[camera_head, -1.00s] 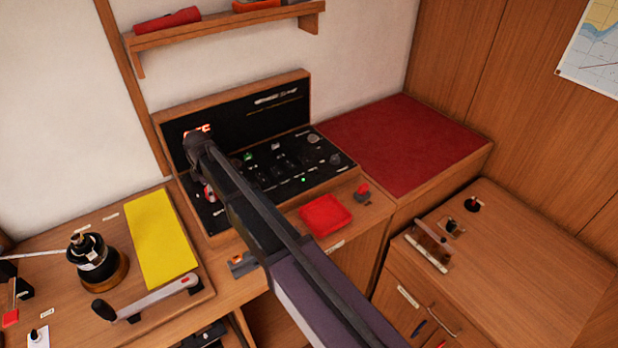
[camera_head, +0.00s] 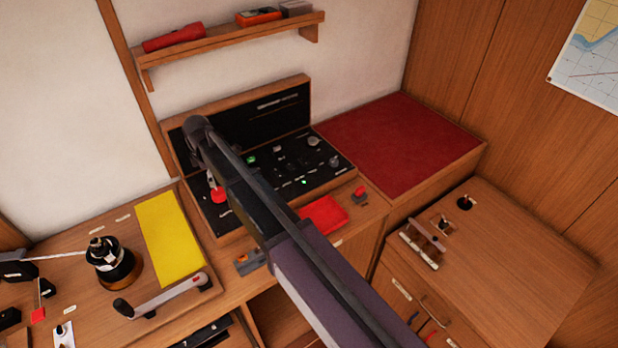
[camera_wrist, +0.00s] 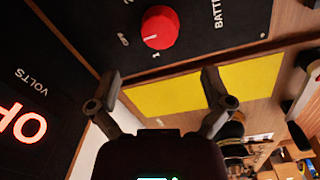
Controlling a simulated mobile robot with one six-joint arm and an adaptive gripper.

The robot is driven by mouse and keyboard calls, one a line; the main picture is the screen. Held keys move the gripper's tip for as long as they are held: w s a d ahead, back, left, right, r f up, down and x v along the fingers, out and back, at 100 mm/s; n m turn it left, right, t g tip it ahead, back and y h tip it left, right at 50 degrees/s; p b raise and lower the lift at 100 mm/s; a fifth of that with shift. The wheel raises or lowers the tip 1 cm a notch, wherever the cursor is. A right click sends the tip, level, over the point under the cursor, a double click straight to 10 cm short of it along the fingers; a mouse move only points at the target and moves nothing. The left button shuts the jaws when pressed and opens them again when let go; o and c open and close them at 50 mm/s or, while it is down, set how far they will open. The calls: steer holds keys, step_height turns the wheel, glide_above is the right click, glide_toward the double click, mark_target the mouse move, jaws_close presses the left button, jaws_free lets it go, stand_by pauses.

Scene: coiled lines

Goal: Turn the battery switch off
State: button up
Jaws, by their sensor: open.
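The battery switch is a round red knob (camera_wrist: 160,27) on a black panel, with partly cut-off white "BATT" lettering and position marks around it. In the wrist view it is at the top centre, beyond my fingertips and apart from them. My gripper (camera_wrist: 160,80) is open, with two dark fingers spread and nothing between them. In the head view the red knob (camera_head: 218,195) shows at the left front of the panel, beside my arm. My arm hides part of the panel there, and the gripper is hard to make out.
The black panel (camera_head: 270,117) has several other knobs and green lights. A glowing red display (camera_wrist: 22,132) marked "VOLTS" is close by. A yellow sheet (camera_head: 170,240), a winch (camera_head: 112,262) with a crank handle (camera_head: 165,295), a red tray (camera_head: 325,214) and a shelf (camera_head: 220,40) are around it.

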steer(key=shift+r+p, duration=2.45)
steer(key=shift+r, duration=0.3)
steer(key=s+d+f+m+b, duration=0.2)
steer(key=d+m, duration=0.4)
steer(key=d, duration=0.8)
steer(key=s+d+f+m+b, duration=0.2)
steer(key=s+d+m, duration=0.2)
steer(key=d, duration=1.1)
steer(key=shift+s+d+m, duration=0.2)
steer(key=shift+d+m, duration=0.1)
steer(key=shift+m, duration=1)
steer(key=shift+f, duration=0.1)
steer(key=s+d+f+m+b, duration=0.2)
steer(key=s+d+m, duration=0.6)
steer(key=d, duration=0.6)
steer(key=shift+s+f+g, duration=0.15)
steer(key=shift+s+g, duration=0.15)
steer(key=shift+s, duration=0.65)
